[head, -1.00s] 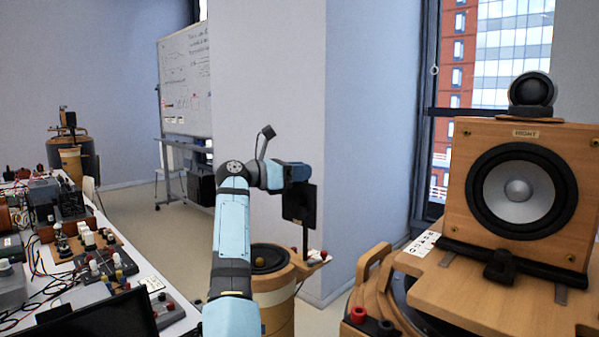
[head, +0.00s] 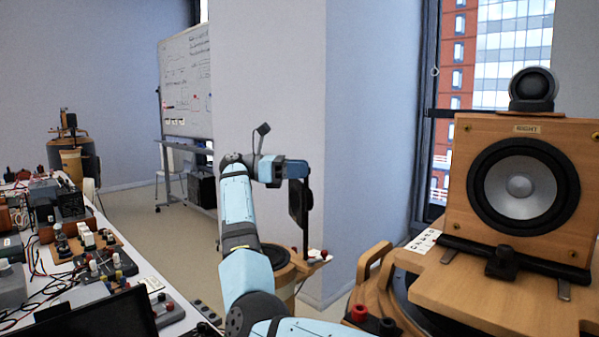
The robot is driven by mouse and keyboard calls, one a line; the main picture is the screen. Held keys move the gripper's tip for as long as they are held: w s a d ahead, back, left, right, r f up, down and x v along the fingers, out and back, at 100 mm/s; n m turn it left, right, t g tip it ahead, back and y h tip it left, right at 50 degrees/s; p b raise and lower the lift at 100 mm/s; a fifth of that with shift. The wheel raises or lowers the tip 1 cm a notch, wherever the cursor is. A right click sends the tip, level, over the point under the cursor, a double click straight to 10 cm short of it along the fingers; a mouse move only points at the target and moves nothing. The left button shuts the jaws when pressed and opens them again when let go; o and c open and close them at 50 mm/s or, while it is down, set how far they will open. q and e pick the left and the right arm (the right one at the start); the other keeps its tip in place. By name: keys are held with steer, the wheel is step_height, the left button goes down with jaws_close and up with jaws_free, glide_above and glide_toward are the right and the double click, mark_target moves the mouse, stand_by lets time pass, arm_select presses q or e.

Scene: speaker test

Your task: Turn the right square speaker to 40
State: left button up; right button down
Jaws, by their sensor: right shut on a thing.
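A wooden box speaker (head: 464,190) marked RIGHT, with a black and silver cone, sits on a wooden turntable at the right. A dark handle (head: 502,262) sticks out in front of it. A thin black square panel (head: 300,204) stands on a rod above a round wooden stand in the middle, now nearly edge-on. My right gripper (head: 299,172) is at the panel's top and shut on it; its fingertips are hard to make out. My right gripper is well left of the box. My left gripper is not in view.
A crowded bench (head: 175,325) with knobs, wires and dark boxes runs along the left. A whiteboard (head: 186,75) stands behind. A pale scale card (head: 423,240) lies left of the box speaker. A similar stand (head: 72,160) is at the far left.

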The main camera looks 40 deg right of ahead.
steer(key=shift+w+d+m+g+y+b, duration=0.1)
steer(key=shift+m+g+y+b, duration=0.25)
steer(key=shift+m+g+y, duration=0.35)
arm_select(q)
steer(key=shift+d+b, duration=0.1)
steer(key=shift+b, duration=0.25)
arm_select(e)
steer(key=shift+m+g+y, duration=0.3)
steer(key=shift+y, duration=0.3)
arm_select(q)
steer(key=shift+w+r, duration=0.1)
arm_select(e)
steer(key=c, duration=1)
jaws_free()
steer(key=shift+o, duration=0.2)
